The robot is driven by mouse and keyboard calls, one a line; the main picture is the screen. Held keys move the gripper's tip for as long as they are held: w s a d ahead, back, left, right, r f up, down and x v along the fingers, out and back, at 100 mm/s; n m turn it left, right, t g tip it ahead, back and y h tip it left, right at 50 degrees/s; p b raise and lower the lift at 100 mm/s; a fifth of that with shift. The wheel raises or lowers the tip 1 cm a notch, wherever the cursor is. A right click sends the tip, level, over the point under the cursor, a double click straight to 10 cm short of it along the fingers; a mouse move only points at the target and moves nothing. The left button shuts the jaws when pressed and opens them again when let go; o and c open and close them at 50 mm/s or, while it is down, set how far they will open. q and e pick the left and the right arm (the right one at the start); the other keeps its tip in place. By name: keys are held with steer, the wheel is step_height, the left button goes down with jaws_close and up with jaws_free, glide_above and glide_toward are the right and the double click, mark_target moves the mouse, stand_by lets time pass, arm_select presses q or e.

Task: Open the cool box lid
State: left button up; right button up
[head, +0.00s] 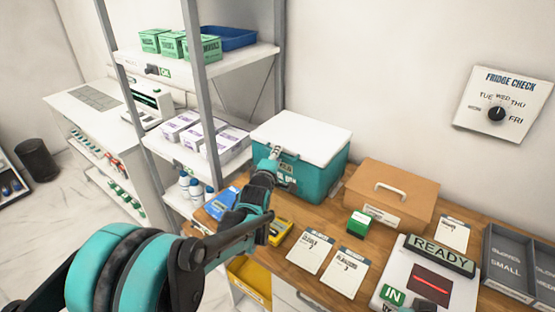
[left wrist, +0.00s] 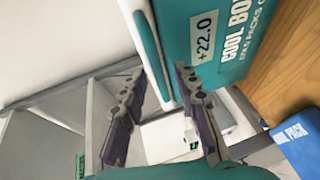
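The cool box (head: 318,180) is a teal box with a white lid (head: 303,137), standing on the wooden counter against the wall. The lid lies shut on the box. My left gripper (head: 275,152) is at the front left of the box, by the lid's edge. In the left wrist view my left gripper (left wrist: 158,72) has its fingers apart, with the teal rim strip (left wrist: 152,50) of the lid between them. The box's front (left wrist: 235,35) shows a +22.0 display. I cannot tell whether a finger touches the rim. My right gripper is not clearly seen.
A tan box with a handle (head: 392,193) stands right of the cool box. A green box (head: 357,224), cards (head: 310,250), a READY device (head: 440,256) and grey trays (head: 510,262) lie on the counter. A metal shelf (head: 200,65) rises close on the left.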

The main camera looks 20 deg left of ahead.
arm_select(q)
steer(key=shift+w, duration=0.2)
jaws_close()
